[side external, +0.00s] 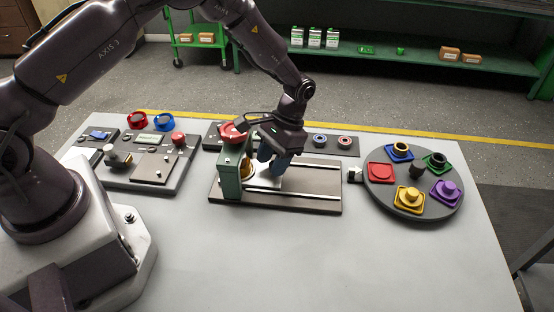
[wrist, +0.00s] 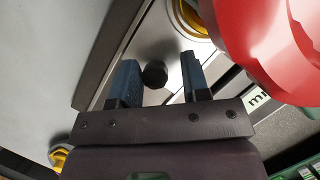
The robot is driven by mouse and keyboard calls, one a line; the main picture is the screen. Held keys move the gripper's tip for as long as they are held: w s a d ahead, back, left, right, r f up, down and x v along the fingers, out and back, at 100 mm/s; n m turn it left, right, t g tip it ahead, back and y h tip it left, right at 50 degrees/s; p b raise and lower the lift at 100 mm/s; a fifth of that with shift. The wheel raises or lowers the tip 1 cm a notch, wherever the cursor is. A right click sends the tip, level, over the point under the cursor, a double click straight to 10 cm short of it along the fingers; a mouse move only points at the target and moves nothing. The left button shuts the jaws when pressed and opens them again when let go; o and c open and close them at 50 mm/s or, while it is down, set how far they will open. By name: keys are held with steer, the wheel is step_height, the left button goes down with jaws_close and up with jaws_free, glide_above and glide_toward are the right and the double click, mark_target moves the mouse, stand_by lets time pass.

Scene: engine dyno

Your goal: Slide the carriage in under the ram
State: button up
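The pale metal carriage (side external: 265,182) lies on the railed base, at its left end against the green press (side external: 230,174). A yellow round part (side external: 247,170) sits at the carriage's left end, by the press opening; the ram itself is hidden. In the wrist view the carriage plate carries a black knob (wrist: 154,74), and part of the yellow part (wrist: 192,18) shows beyond it. My gripper (side external: 272,166) is low over the carriage. Its blue fingers (wrist: 160,80) stand apart on either side of the knob, with a visible gap on the right.
A red handwheel (side external: 233,132) tops the press, close to my gripper. The base's rails (side external: 315,180) are clear to the right. A round turntable (side external: 388,203) with several coloured parts stands at right. A control panel (side external: 180,178) is at left, and a dark strip (side external: 345,152) lies behind.

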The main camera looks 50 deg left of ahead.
steer(key=shift+o, duration=0.4)
steer(key=shift+d, duration=0.1)
steer(key=shift+w+r, duration=0.1)
steer(key=shift+w+r, duration=0.15)
steer(key=shift+r, duration=0.1)
steer(key=v, duration=1.2)
steer(key=shift+r, duration=0.1)
steer(key=s+a+r+t, duration=0.1)
steer(key=s+r+t, duration=0.4)
steer(key=s+r, duration=0.4)
steer(key=s+a+r+t, duration=0.2)
steer(key=s+r+t, duration=0.3)
steer(key=s+r, duration=0.5)
steer(key=s, duration=0.7)
steer(key=shift+a, duration=0.15)
